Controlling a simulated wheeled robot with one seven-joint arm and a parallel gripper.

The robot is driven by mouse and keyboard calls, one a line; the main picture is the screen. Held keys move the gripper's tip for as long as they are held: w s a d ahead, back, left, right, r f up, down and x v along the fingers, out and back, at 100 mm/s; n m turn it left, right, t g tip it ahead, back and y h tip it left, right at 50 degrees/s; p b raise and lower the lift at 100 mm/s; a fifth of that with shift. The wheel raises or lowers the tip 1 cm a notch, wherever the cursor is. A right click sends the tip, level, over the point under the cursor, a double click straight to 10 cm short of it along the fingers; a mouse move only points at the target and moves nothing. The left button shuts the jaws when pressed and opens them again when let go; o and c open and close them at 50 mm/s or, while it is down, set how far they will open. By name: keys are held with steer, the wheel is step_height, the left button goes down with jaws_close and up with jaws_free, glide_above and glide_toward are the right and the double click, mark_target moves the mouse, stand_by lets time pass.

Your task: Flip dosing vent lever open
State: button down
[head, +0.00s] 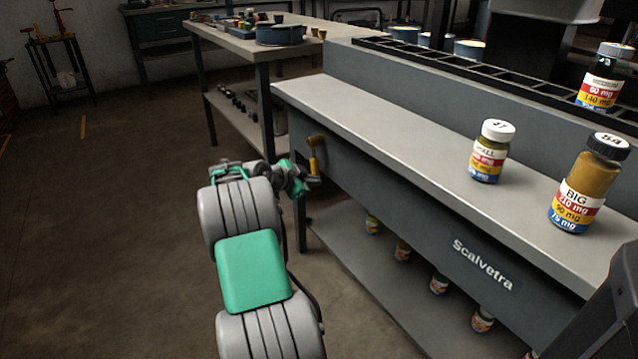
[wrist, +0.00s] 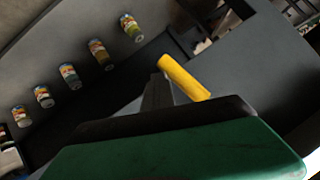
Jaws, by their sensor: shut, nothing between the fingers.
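The dosing vent lever, a yellow handle (head: 313,165) on a brass-coloured pivot (head: 317,142), is on the front face of the grey bench near its left end. In the head view its handle hangs down from the pivot. In the wrist view the yellow handle (wrist: 184,78) lies just past the fingertips. My gripper (head: 306,178) is at the end of the outstretched arm, beside the handle. In the wrist view my gripper (wrist: 158,88) is shut and its tip is close to the handle's side; I cannot tell whether they touch.
Several jars stand on the lower shelf (head: 345,245). A second table (head: 225,40) stands behind. The floor (head: 110,220) at left is clear.

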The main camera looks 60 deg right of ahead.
steer(key=shift+w+d+f, duration=0.15)
steer(key=shift+w+d, duration=0.05)
steer(key=shift+w, duration=0.15)
steer(key=shift+s, duration=0.1)
stand_by(0.4)
steer(key=s+a+p, duration=0.2)
steer(key=s+a, duration=0.2)
steer(key=a, duration=0.8)
steer(key=shift+a+r, duration=0.2)
steer(key=shift+r, duration=0.25)
